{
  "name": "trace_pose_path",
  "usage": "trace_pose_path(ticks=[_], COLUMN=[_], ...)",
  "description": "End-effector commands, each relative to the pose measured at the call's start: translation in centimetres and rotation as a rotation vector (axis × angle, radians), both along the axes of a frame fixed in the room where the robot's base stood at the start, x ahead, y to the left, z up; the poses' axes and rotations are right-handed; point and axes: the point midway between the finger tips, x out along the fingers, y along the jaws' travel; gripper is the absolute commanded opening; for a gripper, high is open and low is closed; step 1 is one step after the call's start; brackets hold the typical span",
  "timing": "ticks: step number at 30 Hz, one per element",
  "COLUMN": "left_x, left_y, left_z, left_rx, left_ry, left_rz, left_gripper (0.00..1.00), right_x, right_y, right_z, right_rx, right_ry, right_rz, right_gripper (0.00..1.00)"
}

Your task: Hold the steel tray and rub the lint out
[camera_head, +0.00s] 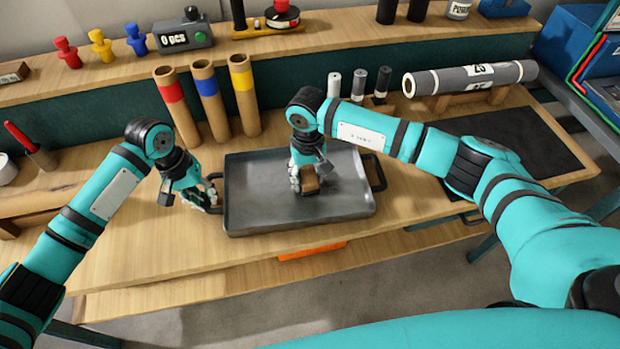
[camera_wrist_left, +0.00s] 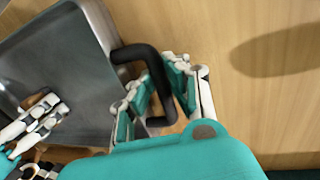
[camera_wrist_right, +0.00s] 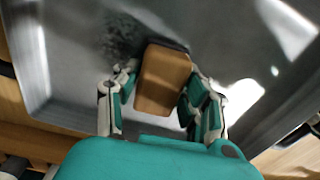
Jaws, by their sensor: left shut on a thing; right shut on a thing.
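The steel tray (camera_head: 258,196) lies flat on the wooden bench, with a black handle at each short side. My left gripper (camera_head: 209,194) is shut on the tray's left handle (camera_wrist_left: 135,53), its fingers on either side of the bar in the left wrist view. My right gripper (camera_head: 303,178) is shut on a brown block (camera_wrist_right: 163,75) inside the tray, right of its middle. A dark fuzzy patch of lint (camera_wrist_right: 122,36) lies on the tray floor beside the block in the right wrist view. The block's underside is hidden.
Upright cardboard tubes (camera_head: 206,98) with red, blue and yellow bands stand behind the tray. A grey roll (camera_head: 468,78) rests on wooden supports at the back right. A dark mat (camera_head: 515,140) lies to the right.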

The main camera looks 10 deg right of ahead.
Motion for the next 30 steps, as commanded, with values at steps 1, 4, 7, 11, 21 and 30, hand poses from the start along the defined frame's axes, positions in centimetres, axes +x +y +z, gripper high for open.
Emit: trace_pose_path(ticks=[1, 4, 7, 11, 21, 30], left_x=[0.1, 0.1, 0.1, 0.1, 0.1, 0.1], left_y=[0.0, 0.0, 0.0, 0.0, 0.0, 0.0], left_z=[0.1, 0.1, 0.1, 0.1, 0.1, 0.1], left_rx=[0.000, 0.000, 0.000, 0.000, 0.000, 0.000], left_ry=[-0.002, -0.002, -0.002, -0.002, -0.002, -0.002], left_rz=[0.000, 0.001, 0.001, 0.001, 0.001, 0.001], left_gripper=[0.00, 0.00, 0.00, 0.00, 0.00, 0.00], right_x=[0.0, -0.1, -0.2, -0.3, -0.2, 0.0], right_y=[-0.8, -1.7, -2.4, -3.5, -2.3, 0.4], right_z=[0.0, 0.0, 0.0, 0.0, 0.0, 0.0], right_rx=[-0.004, -0.004, -0.003, -0.004, -0.001, -0.001], right_ry=[0.000, 0.000, 0.000, 0.000, 0.001, 0.001], right_rz=[-0.002, -0.002, -0.002, -0.002, 0.001, 0.001], right_gripper=[0.07, 0.07, 0.07, 0.07, 0.07, 0.07])
